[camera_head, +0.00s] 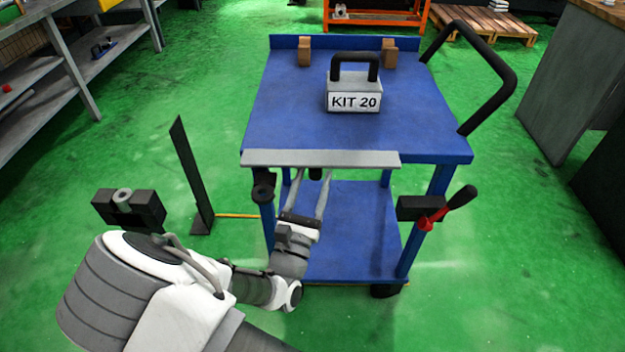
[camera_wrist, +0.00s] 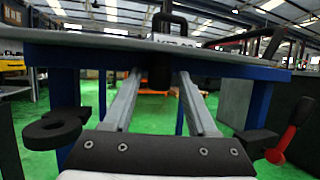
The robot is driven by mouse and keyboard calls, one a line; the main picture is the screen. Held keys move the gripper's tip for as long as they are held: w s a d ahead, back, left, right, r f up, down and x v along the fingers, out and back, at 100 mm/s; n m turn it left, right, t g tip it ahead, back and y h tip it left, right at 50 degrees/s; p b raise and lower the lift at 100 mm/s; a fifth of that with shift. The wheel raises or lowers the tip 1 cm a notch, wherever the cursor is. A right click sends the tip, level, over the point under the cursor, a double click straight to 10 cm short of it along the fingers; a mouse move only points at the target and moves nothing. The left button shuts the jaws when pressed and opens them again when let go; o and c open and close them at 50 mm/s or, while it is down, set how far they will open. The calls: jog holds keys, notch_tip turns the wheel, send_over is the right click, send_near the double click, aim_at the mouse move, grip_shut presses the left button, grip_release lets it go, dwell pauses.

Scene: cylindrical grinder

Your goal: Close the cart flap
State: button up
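The blue cart (camera_head: 290,120) stands ahead of me. A light grey flap (camera_head: 320,159) runs along its near top edge as a flat strip, and a pale edge (camera_wrist: 90,39) shows above the blue frame in the wrist view. My gripper (camera_head: 314,178) is below this edge with its fingers pointing up and forward. The fingers are spread apart (camera_wrist: 160,92). A short black cylinder (camera_wrist: 160,62) hangs under the edge and appears between the fingertips; I cannot tell whether they touch it. Nothing is visibly gripped.
A grey "KIT 20" box (camera_head: 354,92) sits on the cart top. A black ring bracket (camera_wrist: 52,130) is left of my gripper. A red and black lever (camera_head: 448,208) sticks out at the cart's right. A dark upright plate (camera_head: 190,175) stands left. Green floor surrounds the cart.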

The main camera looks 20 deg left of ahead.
grip_shut()
jog(key=shift+r+p, duration=0.15)
jog(key=shift+p, duration=0.25)
